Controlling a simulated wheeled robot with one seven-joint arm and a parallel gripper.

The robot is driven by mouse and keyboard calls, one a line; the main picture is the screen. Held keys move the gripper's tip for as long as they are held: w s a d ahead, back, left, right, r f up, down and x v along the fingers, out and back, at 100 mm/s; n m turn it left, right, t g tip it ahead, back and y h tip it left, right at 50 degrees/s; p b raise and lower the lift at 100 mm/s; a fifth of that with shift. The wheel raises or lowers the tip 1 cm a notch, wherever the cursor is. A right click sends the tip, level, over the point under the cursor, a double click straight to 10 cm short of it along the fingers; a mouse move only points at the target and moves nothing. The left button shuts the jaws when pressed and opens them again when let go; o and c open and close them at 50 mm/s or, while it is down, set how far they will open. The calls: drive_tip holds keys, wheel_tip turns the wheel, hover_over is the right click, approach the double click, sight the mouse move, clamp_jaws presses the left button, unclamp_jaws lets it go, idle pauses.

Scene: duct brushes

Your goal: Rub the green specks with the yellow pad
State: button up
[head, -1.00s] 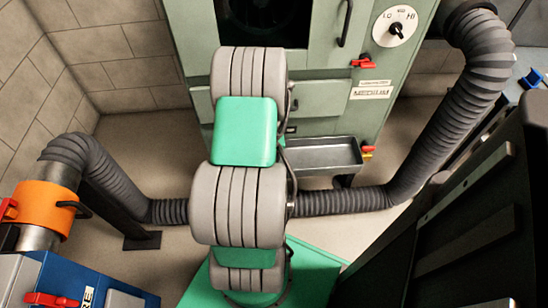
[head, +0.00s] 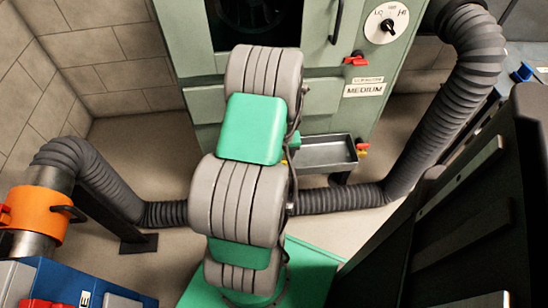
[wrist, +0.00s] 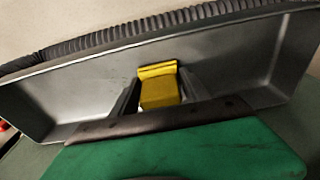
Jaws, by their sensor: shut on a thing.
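In the wrist view my gripper (wrist: 158,84) is shut on the yellow pad (wrist: 159,93), a small block with a raised lip, held between its two dark fingers. Behind the pad is the inside of a grey metal tray (wrist: 235,68). I cannot tell whether the pad touches it. In the head view the tray (head: 322,150) sits on the front of the green cabinet (head: 310,100); my arm hides the gripper and the pad there. I cannot make out any green specks in either view.
A ribbed dark hose (head: 340,199) runs low across the floor and rises at the right. An orange collar (head: 35,213) and a blue box (head: 60,285) stand at left. The cabinet has a dial (head: 386,24) and red lever (head: 355,61). Dark panels crowd the right.

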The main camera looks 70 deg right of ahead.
sight(304, 160)
drive_tip(key=shift+s+d+f, duration=0.1)
drive_tip(key=shift+s+d, duration=0.35)
drive_tip(key=shift+s, duration=0.45)
drive_tip(key=shift+s+d, duration=0.45)
drive_tip(key=shift+s, duration=0.4)
drive_tip(key=shift+s+d+r+b, duration=0.1)
drive_tip(key=shift+s+d, duration=0.3)
drive_tip(key=shift+s, duration=0.25)
drive_tip(key=shift+s+d+r+b, duration=0.15)
drive_tip(key=shift+s+d, duration=0.25)
drive_tip(key=shift+s, duration=0.25)
drive_tip(key=shift+s+d+f+b, duration=0.1)
drive_tip(key=shift+s+d, duration=0.3)
drive_tip(key=shift+s, duration=0.25)
drive_tip(key=shift+r, duration=0.1)
drive_tip(key=shift+r, duration=0.1)
drive_tip(key=shift+r+p, duration=2.3)
drive_tip(key=shift+r, duration=0.6)
wheel_tip(304, 160, up, 3)
drive_tip(key=shift+p, duration=1.2)
